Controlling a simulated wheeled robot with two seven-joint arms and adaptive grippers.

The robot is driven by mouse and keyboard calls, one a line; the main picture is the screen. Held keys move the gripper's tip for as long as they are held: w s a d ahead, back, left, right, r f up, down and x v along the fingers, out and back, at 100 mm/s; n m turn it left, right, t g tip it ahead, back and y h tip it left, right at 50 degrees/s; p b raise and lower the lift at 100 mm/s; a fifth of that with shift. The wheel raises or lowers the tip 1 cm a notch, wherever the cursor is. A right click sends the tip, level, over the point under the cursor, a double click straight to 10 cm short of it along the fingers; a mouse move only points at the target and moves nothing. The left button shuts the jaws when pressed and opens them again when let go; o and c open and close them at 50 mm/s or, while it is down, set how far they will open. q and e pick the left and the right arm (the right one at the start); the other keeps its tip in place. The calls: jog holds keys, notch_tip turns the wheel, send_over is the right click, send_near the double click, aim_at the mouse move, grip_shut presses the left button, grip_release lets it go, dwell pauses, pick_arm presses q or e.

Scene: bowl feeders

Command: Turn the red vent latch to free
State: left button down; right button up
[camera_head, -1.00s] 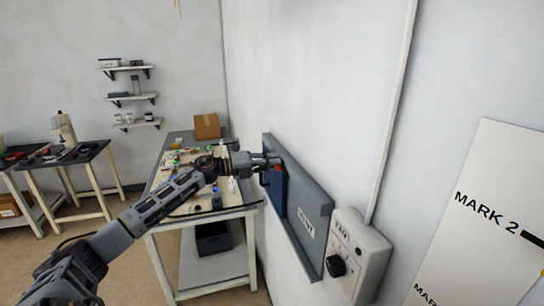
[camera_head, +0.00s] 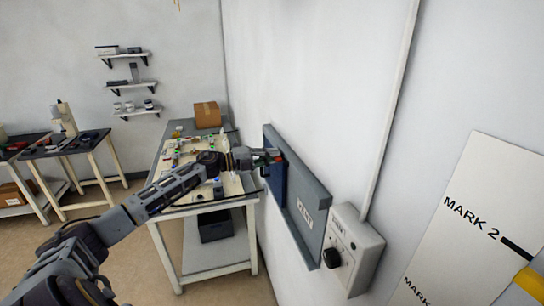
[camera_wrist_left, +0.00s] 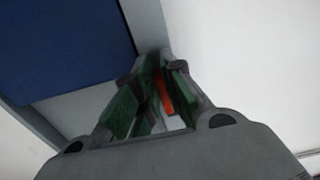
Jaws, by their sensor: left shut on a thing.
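The red vent latch shows as a small red piece (camera_head: 276,156) at the far end of the grey vent panel (camera_head: 308,200) on the wall. In the left wrist view the red latch (camera_wrist_left: 163,92) is between the fingers. My left gripper (camera_head: 272,157) is shut on the latch, and its fingers hide most of it; the fingers also show in the left wrist view (camera_wrist_left: 155,95). A blue panel (camera_head: 277,185) sits within the grey frame, beside the gripper; it fills the upper left of the wrist view.
A grey box with a black knob (camera_head: 331,258) is mounted nearer along the wall. A workbench (camera_head: 205,207) with small parts and a cardboard box (camera_head: 207,115) stands beyond my arm. A white board marked MARK 2 (camera_head: 460,235) is at the right.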

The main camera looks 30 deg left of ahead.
pick_arm(q)
jog(key=c, duration=1.5)
grip_release()
jog(key=shift+a, duration=0.1)
pick_arm(e)
jog(key=shift+d, duration=0.2)
jog(key=shift+d, duration=0.1)
pick_arm(q)
jog(key=shift+s+a+f, duration=0.1)
jog(key=shift+s, duration=0.1)
jog(key=v, duration=1.1)
jog(key=shift+s+a, duration=0.15)
jog(key=shift+s, duration=0.1)
